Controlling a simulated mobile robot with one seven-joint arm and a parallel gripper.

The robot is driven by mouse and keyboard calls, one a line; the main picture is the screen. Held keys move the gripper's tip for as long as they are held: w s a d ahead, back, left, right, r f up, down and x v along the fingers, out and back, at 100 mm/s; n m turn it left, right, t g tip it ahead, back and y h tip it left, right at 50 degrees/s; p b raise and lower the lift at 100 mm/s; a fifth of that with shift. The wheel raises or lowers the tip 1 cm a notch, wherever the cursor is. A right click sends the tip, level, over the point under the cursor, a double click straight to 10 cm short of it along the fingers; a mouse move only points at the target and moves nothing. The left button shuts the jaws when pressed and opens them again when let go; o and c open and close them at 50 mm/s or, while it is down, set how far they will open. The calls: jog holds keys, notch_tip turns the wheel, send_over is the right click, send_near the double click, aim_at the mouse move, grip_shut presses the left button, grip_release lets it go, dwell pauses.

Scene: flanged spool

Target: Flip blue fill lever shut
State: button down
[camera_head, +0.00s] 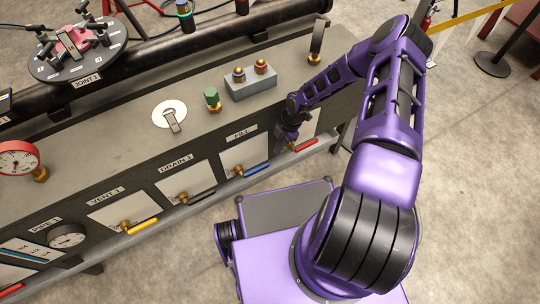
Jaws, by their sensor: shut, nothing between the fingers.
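The blue fill lever (257,169) sits on the white panel under the FILL label (241,133), on the front of the grey bench. It sticks out to the right from its brass valve body (238,170), nearly along the bench front and slightly raised at its right end. My gripper (279,149) points down in front of the bench, just up and right of the blue lever's tip, between it and the red lever. It is shut and empty. It is small and dark here, and whether it touches the lever cannot be told.
The red lever (304,146) is close right of my gripper. A black lever (202,197) under DRAIN 1 and a yellow lever (143,226) under VENT 1 lie to the left. A grey block with brass fittings (250,87) and a green-capped fitting (212,99) stand on the bench top.

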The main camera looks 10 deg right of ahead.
jog(key=d, duration=0.1)
jog(key=w+d, duration=0.1)
jog(key=d, duration=0.1)
jog(key=d+r, duration=0.1)
jog(key=shift+w+d, duration=0.15)
jog(key=shift+d, duration=0.1)
